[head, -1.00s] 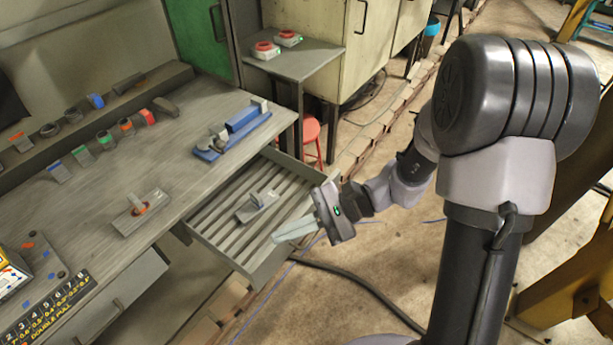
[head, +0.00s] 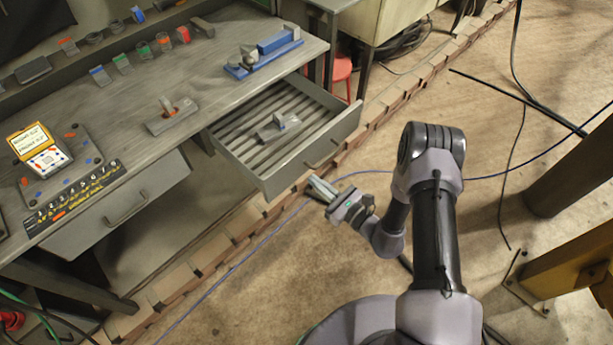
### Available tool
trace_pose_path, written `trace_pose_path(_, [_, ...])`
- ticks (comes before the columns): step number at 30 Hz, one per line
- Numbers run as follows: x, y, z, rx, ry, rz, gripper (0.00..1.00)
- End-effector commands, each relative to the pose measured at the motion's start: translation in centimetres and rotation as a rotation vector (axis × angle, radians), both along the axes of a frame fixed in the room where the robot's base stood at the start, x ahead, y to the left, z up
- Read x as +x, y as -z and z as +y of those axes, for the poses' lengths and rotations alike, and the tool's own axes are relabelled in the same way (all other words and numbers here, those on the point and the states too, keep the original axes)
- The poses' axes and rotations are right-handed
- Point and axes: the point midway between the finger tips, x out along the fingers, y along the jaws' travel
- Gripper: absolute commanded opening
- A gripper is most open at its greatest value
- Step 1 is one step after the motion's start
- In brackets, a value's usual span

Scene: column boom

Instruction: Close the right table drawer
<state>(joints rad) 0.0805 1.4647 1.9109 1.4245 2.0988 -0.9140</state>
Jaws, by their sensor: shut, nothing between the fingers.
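The right table drawer (head: 262,181) is pulled out from under the grey workbench (head: 105,131). It has a ribbed floor, a front panel with a handle (head: 322,160), and a small grey tool (head: 273,130) lying inside. My gripper (head: 316,187) is shut and empty. It is just in front of the drawer's front panel, low and near its handle in the picture. Its fingertips point toward the panel; I cannot tell whether they touch it.
The left drawer (head: 120,205) is closed. A blue vise-like fixture (head: 264,55), a grey tool with an orange part (head: 173,117) and several small tools lie on the bench. A red stool (head: 342,69) stands behind the open drawer. Cables lie on the open floor (head: 480,130).

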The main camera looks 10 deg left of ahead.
Motion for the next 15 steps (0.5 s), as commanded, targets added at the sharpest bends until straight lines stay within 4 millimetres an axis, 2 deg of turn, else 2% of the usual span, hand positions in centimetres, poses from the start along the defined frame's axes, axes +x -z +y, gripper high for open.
trace_pose_path(3, [1.3, 0.2, 1.8, 0.001, -0.003, -0.002, 0.00])
trace_pose_path(7, [2.2, 0.1, 3.0, 0.000, -0.003, -0.001, 0.00])
trace_pose_path(15, [2.7, 0.0, 3.5, 0.001, 0.000, 0.002, 0.00])
